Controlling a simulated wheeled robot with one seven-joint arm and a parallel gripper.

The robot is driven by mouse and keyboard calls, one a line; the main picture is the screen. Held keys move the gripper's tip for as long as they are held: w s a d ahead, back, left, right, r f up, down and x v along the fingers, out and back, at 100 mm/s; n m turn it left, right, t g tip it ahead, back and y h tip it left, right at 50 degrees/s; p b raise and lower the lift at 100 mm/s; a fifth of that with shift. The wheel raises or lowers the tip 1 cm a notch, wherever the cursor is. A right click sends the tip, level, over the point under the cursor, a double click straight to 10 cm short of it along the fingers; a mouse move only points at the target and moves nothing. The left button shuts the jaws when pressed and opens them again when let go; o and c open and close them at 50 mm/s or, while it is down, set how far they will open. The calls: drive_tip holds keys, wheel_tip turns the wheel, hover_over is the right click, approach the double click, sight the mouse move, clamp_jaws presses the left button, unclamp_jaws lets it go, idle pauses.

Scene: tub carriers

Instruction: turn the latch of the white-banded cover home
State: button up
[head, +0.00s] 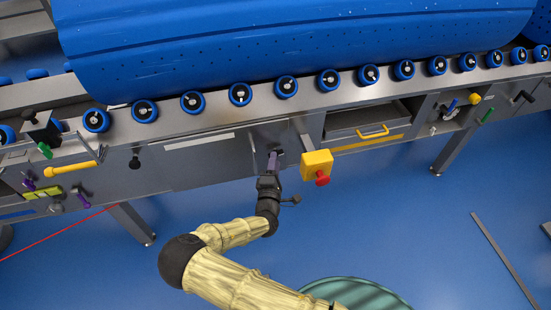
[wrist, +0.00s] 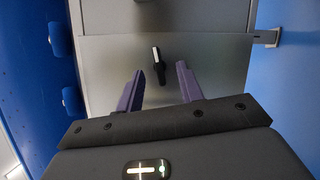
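The cover is a grey metal panel (head: 215,155) with a white band (head: 198,141) along its upper part, on the conveyor's side in the head view. In the wrist view the bare panel (wrist: 200,62) lies in front of my gripper. Its latch (wrist: 158,66) is a small dark lever with a white stripe, lengthwise up the wrist picture. My gripper (wrist: 155,85) is open, its two purple fingers apart with the latch showing between and beyond their tips; contact does not show. In the head view my gripper (head: 272,158) is at the panel's right end, largely covering the latch.
A yellow box with a red button (head: 318,165) is close to the right of my gripper. A drawer with a yellow handle (head: 373,131) is farther right. Another black knob (head: 135,158) is on the left. Blue rollers (head: 239,94) carry a large blue tub (head: 300,45) above.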

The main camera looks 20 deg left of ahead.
sight(277, 150)
drive_tip(key=shift+w+a+r, duration=0.1)
drive_tip(key=shift+w+a, duration=0.1)
drive_tip(key=shift+w, duration=1.1)
drive_tip(key=shift+d, duration=0.1)
drive_tip(key=shift+s, duration=0.15)
clamp_jaws()
drive_tip(key=shift+a+m+g, duration=0.25)
drive_tip(key=shift+m+g, duration=0.05)
drive_tip(key=shift+m, duration=0.3)
